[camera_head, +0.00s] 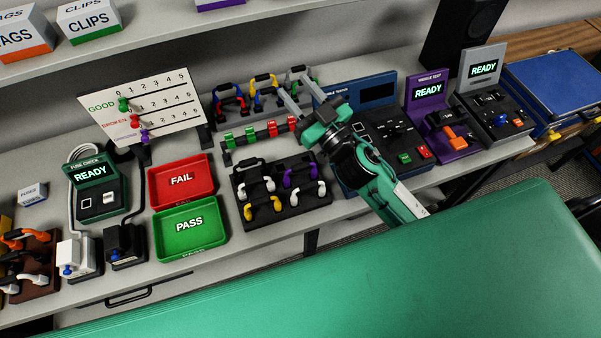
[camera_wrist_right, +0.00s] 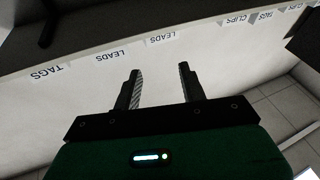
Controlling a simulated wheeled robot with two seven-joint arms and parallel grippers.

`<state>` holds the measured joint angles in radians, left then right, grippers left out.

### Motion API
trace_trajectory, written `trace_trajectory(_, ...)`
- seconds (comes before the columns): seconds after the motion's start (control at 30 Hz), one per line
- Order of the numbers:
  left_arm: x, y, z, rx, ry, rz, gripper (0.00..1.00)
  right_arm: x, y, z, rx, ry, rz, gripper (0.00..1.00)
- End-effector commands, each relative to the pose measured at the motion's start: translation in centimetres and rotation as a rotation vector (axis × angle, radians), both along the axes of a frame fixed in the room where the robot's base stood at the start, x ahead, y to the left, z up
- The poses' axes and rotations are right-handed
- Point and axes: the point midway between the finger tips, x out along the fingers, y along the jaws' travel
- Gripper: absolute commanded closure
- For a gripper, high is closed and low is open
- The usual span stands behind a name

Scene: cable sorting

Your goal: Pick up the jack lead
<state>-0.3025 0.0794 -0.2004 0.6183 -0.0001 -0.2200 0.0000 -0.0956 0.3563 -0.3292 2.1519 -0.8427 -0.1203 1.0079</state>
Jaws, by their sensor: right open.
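Leads with white, purple and yellow ends sit in a black tray (camera_head: 262,222) in the middle of the bench. More leads in red, yellow, blue and grey stand in a rack (camera_head: 232,112) behind it. I cannot tell which of these is the jack lead. My right gripper (camera_head: 292,83) is open, above the bench near the right end of that rack, with its fingers pointing to the back. In the right wrist view the gap between its fingers (camera_wrist_right: 159,70) is empty. My left gripper is not in view.
A red FAIL tray (camera_head: 162,193) and a green PASS tray (camera_head: 164,244) stand left of the black tray. A bar of green and red clips (camera_head: 252,137) lies behind it. Test stations, including a purple READY one (camera_head: 428,92), stand right. A labelled shelf edge (camera_wrist_right: 100,58) shows in the wrist view.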

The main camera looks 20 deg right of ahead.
Motion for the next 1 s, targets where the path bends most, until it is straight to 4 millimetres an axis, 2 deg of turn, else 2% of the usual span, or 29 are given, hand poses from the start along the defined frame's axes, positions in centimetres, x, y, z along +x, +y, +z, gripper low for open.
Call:
trace_trajectory(0.03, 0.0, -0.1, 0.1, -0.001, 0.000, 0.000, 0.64, -0.1, 1.6, 1.5, -0.025, -0.065, 0.095, 0.58)
trace_trajectory(0.1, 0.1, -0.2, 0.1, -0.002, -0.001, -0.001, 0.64, -0.8, 4.0, 2.9, -0.066, -0.134, 0.245, 0.58)
trace_trajectory(0.2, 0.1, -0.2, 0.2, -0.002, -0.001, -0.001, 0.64, -2.1, 7.1, 3.4, -0.154, -0.182, 0.463, 0.58)
trace_trajectory(0.33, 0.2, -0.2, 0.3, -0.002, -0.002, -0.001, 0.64, -3.9, 9.9, 1.9, -0.318, -0.152, 0.732, 0.58)
trace_trajectory(0.47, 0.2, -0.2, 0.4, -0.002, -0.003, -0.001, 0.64, -5.1, 10.6, -1.4, -0.527, -0.017, 0.949, 0.58)
trace_trajectory(0.57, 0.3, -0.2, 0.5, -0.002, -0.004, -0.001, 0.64, -5.4, 9.3, -4.5, -0.708, 0.154, 1.056, 0.58)
trace_trajectory(0.73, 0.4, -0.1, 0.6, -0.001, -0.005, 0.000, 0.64, -4.6, 4.3, -8.9, -0.991, 0.514, 1.087, 0.58)
trace_trajectory(0.9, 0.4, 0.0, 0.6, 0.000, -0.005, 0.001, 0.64, -3.5, -0.8, -10.7, -1.161, 0.809, 0.999, 0.58)
trace_trajectory(1.0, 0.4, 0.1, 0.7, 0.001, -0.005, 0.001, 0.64, -3.2, -2.6, -11.1, -1.207, 0.906, 0.954, 0.58)
